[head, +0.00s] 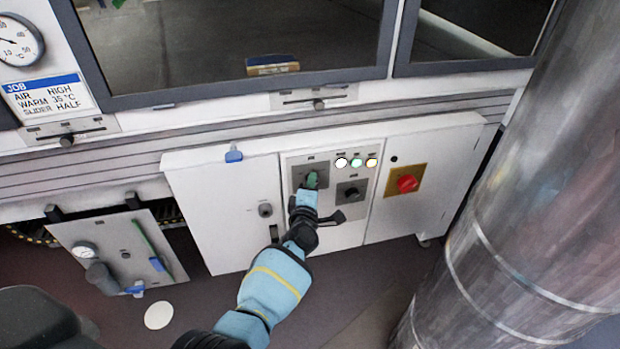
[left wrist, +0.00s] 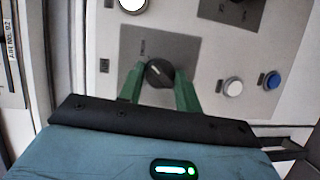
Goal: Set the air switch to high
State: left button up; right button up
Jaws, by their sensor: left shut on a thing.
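A black rotary knob (left wrist: 158,73) sits on a grey square plate (left wrist: 178,47) on the control panel. Its label is too blurred to read, so I cannot confirm by name that it is the air switch. My left gripper (head: 311,181) reaches the left-hand switch plate on the panel (head: 297,174) and hides its knob in the head view. In the left wrist view its green fingers (left wrist: 160,88) are shut on the knob, one on each side. I cannot tell which setting the knob points to. My right gripper is not in view.
A second black knob (head: 351,192) lies just right, below three lit lamps (head: 356,162). A red knob on a yellow plate (head: 407,183) is farther right. A thick metal pipe (head: 520,190) fills the right side.

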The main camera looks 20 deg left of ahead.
pick_arm(q)
jog(key=shift+r+m+g+p, duration=0.2)
jog(key=shift+m+g+p, duration=0.2)
jog(key=shift+m+p, duration=0.7)
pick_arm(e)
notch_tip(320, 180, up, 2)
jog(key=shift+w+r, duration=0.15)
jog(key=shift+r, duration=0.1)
pick_arm(q)
jog(key=shift+f, duration=0.1)
jog(key=o, duration=1)
jog(key=shift+c, duration=0.2)
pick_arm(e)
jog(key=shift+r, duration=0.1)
pick_arm(q)
jog(key=p+v, duration=0.5)
jog(key=v, duration=0.2)
jog(key=shift+s+d+p, duration=0.2)
jog(key=shift+s+p, duration=0.15)
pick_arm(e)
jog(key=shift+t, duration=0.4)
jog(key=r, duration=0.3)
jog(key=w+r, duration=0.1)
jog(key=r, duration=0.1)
